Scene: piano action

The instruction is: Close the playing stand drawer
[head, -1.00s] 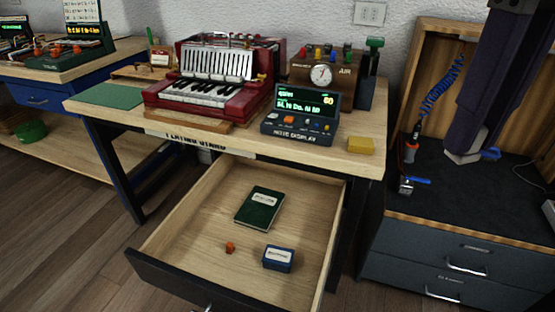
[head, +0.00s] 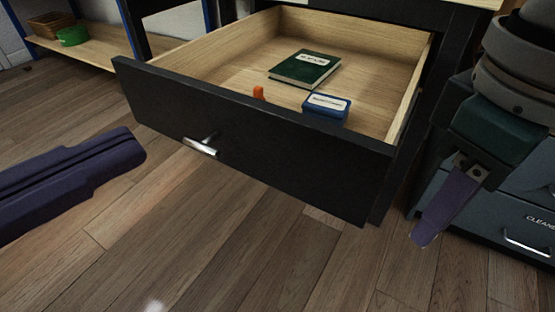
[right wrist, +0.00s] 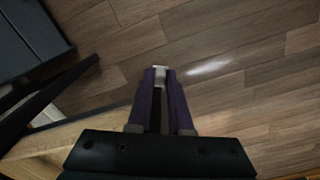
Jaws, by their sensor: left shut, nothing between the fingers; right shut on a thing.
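The playing stand drawer (head: 260,135) is pulled well out, with a black front and pale wooden inside. Its silver bar handle (head: 201,147) is in plain view with no gripper on it. A green book (head: 305,68), a blue box (head: 326,107) and a small orange item (head: 259,92) lie inside. My left gripper (head: 135,148) is shut and empty, left of and in front of the drawer. My right gripper (head: 427,236) is right of the drawer front. In the right wrist view it is shut on a small pale thing (right wrist: 160,76), which I cannot identify.
A grey cabinet (head: 522,208) with drawers stands close at the right. Wooden floor (head: 215,235) in front of the drawer is clear. A low shelf (head: 105,45) with a green bowl (head: 73,36) is at the back left.

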